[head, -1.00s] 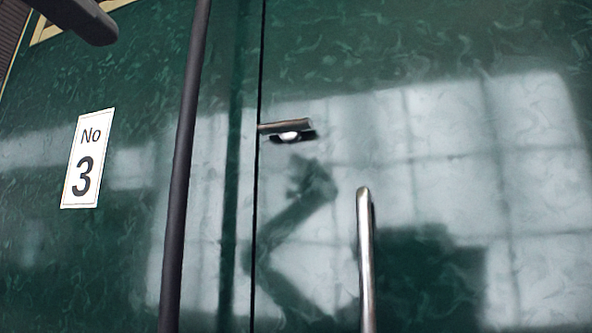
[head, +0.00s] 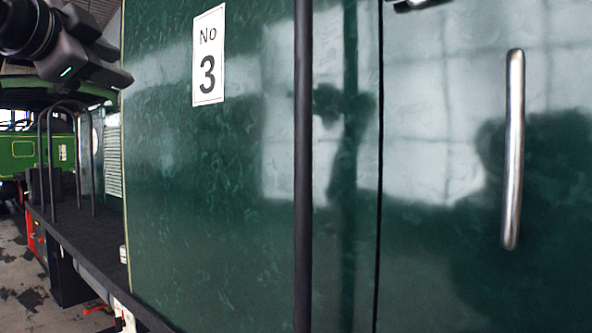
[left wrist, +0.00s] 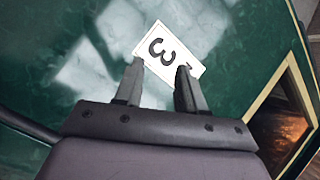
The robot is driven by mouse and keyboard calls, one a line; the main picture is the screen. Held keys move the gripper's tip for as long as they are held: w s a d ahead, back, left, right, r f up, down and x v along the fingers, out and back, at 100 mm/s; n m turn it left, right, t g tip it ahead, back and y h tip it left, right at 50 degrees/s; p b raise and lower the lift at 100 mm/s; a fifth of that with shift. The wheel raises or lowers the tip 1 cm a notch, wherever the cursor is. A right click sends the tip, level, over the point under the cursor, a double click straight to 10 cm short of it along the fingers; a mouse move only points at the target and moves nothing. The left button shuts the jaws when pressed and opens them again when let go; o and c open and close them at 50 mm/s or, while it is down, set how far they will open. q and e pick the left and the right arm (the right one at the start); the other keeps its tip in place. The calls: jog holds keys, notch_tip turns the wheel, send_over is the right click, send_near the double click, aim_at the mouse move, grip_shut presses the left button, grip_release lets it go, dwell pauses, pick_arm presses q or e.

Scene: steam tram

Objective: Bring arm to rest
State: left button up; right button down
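My left gripper (head: 121,66) is at the top left of the head view, in front of the green tram body (head: 190,220) and near its left corner. In the left wrist view the two dark fingers of the left gripper (left wrist: 160,68) stand apart with nothing between them. They point toward the white "No 3" plate (left wrist: 165,50), which also shows in the head view (head: 209,55). I cannot tell how far the fingertips are from the panel.
A dark vertical rail (head: 303,170) and a silver door handle (head: 514,150) stand out from the tram side. At left are a dark running board (head: 100,250) with hoop rails (head: 60,150) and another green vehicle (head: 22,150). A cream-framed opening (left wrist: 283,115) is at right in the left wrist view.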

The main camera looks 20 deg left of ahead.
pick_arm(q)
jog(key=w+f+g, duration=0.1)
jog(key=w+f, duration=0.7)
jog(key=f, duration=0.3)
jog(key=w+f+g, duration=0.1)
jog(key=w+f, duration=0.6)
jog(key=f, duration=0.4)
jog(key=s+f+g+h, duration=0.2)
jog(key=s+f, duration=0.1)
jog(key=f, duration=3.2)
jog(key=s+d+f+m+g+h, duration=0.2)
jog(key=s+d+f+g+h, duration=0.15)
jog(key=s+f, duration=1.75)
jog(key=s+d+f+n+t, duration=0.1)
jog(key=s+d+n, duration=0.2)
jog(key=d+n, duration=0.5)
jog(key=d, duration=0.9)
jog(key=shift+d+n, duration=0.4)
